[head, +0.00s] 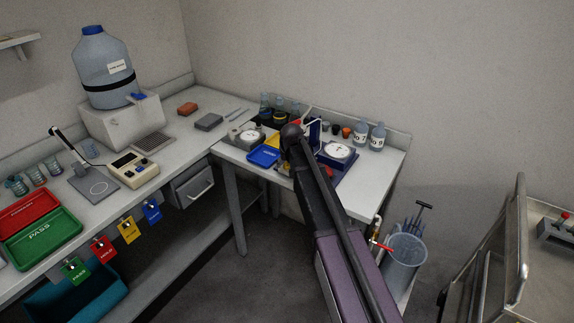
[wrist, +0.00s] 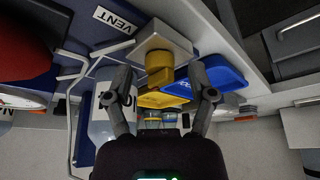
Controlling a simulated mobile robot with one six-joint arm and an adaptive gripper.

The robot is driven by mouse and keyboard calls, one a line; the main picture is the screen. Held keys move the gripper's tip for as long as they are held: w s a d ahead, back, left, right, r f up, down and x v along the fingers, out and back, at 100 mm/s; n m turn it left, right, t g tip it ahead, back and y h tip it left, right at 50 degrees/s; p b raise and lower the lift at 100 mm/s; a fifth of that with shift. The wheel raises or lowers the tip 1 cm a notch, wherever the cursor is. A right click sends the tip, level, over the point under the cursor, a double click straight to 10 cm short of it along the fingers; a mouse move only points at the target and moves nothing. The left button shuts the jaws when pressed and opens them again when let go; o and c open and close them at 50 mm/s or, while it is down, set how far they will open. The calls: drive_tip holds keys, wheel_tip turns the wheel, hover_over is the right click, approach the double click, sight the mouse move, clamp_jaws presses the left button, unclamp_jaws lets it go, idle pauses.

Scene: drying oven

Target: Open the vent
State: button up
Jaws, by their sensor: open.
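The VENT label (wrist: 111,18) is a white plate with dark letters on a blue panel, at the top left of the wrist view. Right of it is a pale block (wrist: 168,38) with a brass-coloured, stepped round fitting (wrist: 159,68) sticking out towards me. My gripper (wrist: 162,88) is open, with one dark finger on each side of the fitting's line. I cannot tell whether either finger touches it. In the head view my dark arm covers this part of the bench, so the gripper and the vent are hidden there.
A blue tray (head: 263,156) and dial gauges (head: 338,151) stand close around my arm on the bench. Bottles (head: 377,137) stand at its back right. A red-handled valve (head: 380,247) and a grey bin (head: 405,259) are at its right end. The floor at left centre is clear.

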clamp_jaws()
drive_tip(key=shift+m, duration=0.5)
drive_tip(key=m+h, duration=0.1)
drive_tip(key=m, duration=0.2)
drive_tip(key=shift+a+h, duration=0.2)
drive_tip(key=shift+h, duration=0.2)
drive_tip(key=m+h, duration=0.1)
drive_tip(key=m, duration=0.4)
drive_tip(key=shift+w+a+g, duration=0.1)
drive_tip(key=shift+g, duration=0.3)
drive_tip(key=m+h, duration=0.1)
drive_tip(key=m, duration=0.1)
drive_tip(key=m+g, duration=0.1)
drive_tip(key=m, duration=0.2)
drive_tip(key=shift+w+a+g+h, duration=0.1)
drive_tip(key=shift+w+g+h, duration=0.05)
drive_tip(key=shift+g+h, duration=0.2)
drive_tip(key=m+g, duration=0.1)
drive_tip(key=m, duration=0.2)
drive_tip(key=shift+m+h, duration=0.25)
drive_tip(key=shift+m, duration=0.15)
